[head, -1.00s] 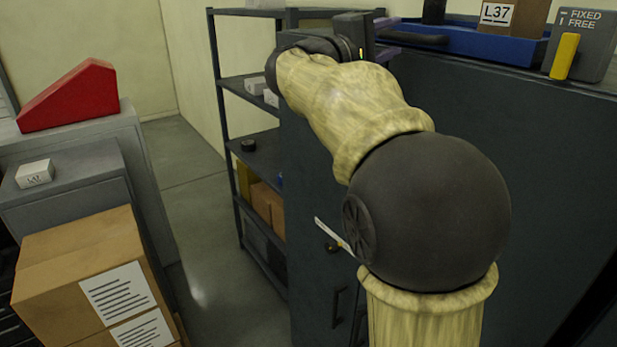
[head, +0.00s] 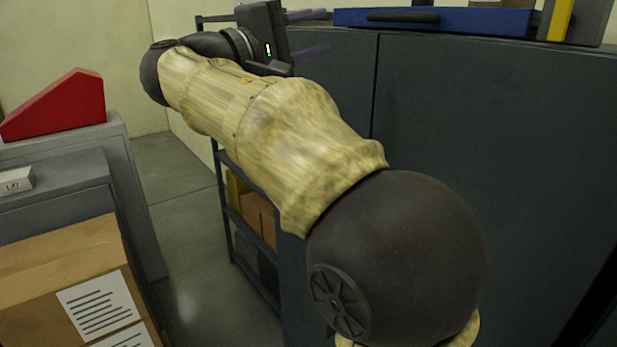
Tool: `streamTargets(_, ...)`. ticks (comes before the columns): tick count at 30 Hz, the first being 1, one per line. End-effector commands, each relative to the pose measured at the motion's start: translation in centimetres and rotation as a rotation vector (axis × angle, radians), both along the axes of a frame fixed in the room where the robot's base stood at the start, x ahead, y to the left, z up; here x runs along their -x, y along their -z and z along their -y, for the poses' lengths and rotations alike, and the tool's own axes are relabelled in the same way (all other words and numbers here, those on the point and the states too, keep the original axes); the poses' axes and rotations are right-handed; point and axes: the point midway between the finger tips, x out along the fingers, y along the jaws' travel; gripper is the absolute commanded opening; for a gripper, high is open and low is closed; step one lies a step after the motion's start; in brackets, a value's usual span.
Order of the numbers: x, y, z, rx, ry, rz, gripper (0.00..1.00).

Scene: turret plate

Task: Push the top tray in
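A blue tray (head: 465,20) with a black handle (head: 403,17) on its near face lies at the top of the dark cabinet, at the upper edge of the head view.
The dark cabinet (head: 480,130) fills the right side. A yellow block (head: 559,20) stands at the upper right. A shelf rack (head: 228,215) stands behind my arm. Cardboard boxes (head: 60,270) and a red wedge (head: 58,106) are at left. Floor shows between them.

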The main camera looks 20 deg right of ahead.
Motion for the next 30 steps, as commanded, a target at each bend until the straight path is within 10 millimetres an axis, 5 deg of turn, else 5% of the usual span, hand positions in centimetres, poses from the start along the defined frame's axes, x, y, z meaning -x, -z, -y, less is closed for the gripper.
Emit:
streamTargets(5,0.9,0.9,-2.8,0.000,-0.003,0.001,0.37)
streamTargets(30,-3.7,13.1,-0.1,-0.201,-0.155,-0.299,0.37)
